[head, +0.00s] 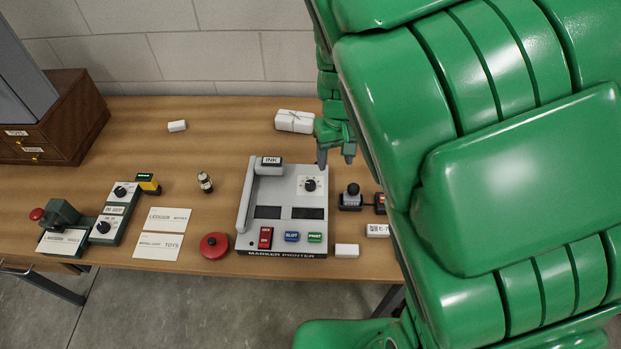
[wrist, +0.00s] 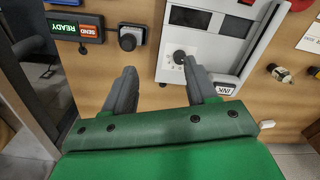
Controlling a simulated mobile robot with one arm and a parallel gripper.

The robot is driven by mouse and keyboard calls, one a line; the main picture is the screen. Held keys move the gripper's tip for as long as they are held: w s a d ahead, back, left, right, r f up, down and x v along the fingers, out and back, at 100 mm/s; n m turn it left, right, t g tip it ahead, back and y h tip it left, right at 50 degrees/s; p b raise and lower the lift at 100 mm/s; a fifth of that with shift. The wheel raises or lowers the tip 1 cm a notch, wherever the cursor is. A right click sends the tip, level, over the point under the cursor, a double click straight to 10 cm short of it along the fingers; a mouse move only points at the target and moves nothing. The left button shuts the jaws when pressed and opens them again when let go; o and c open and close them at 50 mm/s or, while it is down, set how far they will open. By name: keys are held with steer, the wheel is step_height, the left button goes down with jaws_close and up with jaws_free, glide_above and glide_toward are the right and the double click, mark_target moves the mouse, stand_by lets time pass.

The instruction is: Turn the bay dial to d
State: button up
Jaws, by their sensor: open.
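The marker printer (head: 283,225) is a grey box on the table. A black dial (head: 309,185) sits on a white marked plate at its upper right; the plate's letters are too small to read. The dial also shows in the wrist view (wrist: 179,57), near the right finger. Two more black dials, an upper one (head: 120,191) and a lower one (head: 103,227), sit on a green-grey panel at the left. I cannot read which dial is the bay dial. My gripper (head: 335,156) is open and empty, pointing down behind and right of the printer's dial; its fingers (wrist: 161,80) show in the wrist view.
The printer's raised INK arm (head: 271,161) stands left of its dial. A black knob on a box (head: 351,196) is to the right. A wrapped white packet (head: 294,121) lies behind.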

glide_above(310, 183)
steer(key=shift+n, duration=0.3)
step_height(310, 183, down, 8)
steer(key=shift+r, duration=0.2)
steer(key=shift+f, duration=3.9)
steer(key=c, duration=1)
steer(key=shift+c, duration=0.2)
